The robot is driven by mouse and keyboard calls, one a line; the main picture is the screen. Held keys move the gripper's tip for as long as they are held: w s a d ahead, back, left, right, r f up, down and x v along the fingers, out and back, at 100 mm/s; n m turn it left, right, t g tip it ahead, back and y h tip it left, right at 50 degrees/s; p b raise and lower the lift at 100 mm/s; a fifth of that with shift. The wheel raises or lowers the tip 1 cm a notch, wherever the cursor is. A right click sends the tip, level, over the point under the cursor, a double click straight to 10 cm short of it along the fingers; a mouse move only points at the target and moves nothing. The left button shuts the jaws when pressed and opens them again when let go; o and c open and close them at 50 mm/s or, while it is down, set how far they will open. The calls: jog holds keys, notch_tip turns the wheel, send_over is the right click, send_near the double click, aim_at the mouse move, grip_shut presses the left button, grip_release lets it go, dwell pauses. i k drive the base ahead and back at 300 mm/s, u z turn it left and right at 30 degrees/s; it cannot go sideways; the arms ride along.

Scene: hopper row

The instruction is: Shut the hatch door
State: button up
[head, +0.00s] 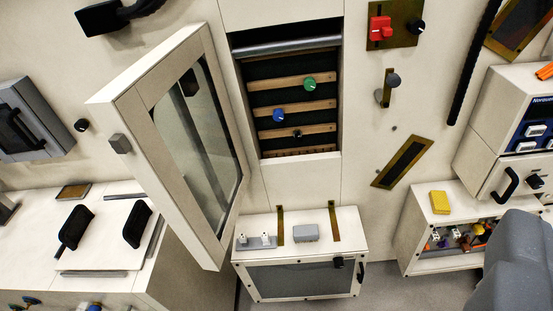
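The hatch door (170,62) is a cream frame with a dark glass window (195,135). It stands wide open, swung out to the left of a recessed opening in the wall. A grey square knob (121,144) sits on its outer left edge. The opening (292,68) shows wooden slats with a green knob (310,84), a blue knob (278,116) and a small black knob (297,134). A grey rounded part of mine (520,265) fills the lower right corner. No gripper fingers show, and nothing of mine touches the door.
A low cream cabinet (350,225) stands below the opening, close to the door's bottom corner. A counter with black handles (100,250) is at lower left. Another cabinet (415,235) with a yellow block (439,202) is at right. Grey floor shows between the cabinets.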

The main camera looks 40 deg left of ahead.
aim_at(123, 109)
jog(key=z, duration=1.35)
jog(key=k, duration=1.85)
jog(key=u, duration=1.6)
jog(key=i, duration=1)
jog(key=z, duration=0.05)
